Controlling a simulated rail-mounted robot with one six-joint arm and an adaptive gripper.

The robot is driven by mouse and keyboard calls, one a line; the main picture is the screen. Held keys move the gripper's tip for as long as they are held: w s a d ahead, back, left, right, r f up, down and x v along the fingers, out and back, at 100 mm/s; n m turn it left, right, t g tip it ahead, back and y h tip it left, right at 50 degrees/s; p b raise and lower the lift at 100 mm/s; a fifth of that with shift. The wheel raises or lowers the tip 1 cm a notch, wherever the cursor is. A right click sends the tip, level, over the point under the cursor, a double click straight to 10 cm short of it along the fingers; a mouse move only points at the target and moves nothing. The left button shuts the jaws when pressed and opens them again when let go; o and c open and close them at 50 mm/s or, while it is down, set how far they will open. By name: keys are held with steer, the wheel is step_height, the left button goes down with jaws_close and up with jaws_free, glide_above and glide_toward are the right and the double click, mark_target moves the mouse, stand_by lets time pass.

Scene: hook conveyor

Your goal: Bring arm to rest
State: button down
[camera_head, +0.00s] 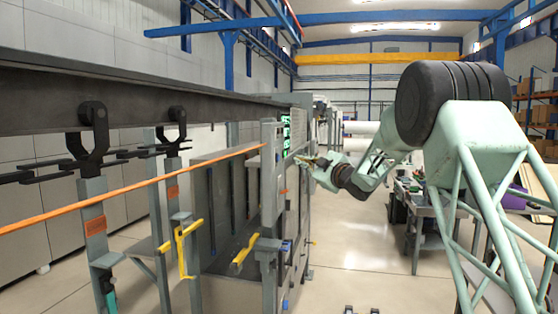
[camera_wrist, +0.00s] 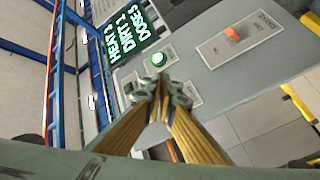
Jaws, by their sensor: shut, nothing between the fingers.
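My pale green arm reaches left from the right side in the head view, and my gripper (camera_head: 303,161) is close to the front of a grey control panel (camera_head: 270,178). In the wrist view my gripper (camera_wrist: 160,98) has two yellow-brown fingers with grey tips brought together, with nothing seen between them. Just beyond the tips is a round, green-lit button (camera_wrist: 158,59) on the panel (camera_wrist: 205,85). I cannot tell whether the tips touch the panel. A green text display (camera_wrist: 130,40) is beside the button.
An orange switch (camera_wrist: 232,34) sits on the panel. Overhead hooks (camera_head: 94,140) hang from a dark rail (camera_head: 130,104) at the left. An orange bar (camera_head: 130,190) and yellow handles (camera_head: 180,248) stand nearer. A cart (camera_head: 412,205) is behind my arm. Open floor (camera_head: 350,245) lies between.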

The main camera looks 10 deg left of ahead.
stand_by(0.7)
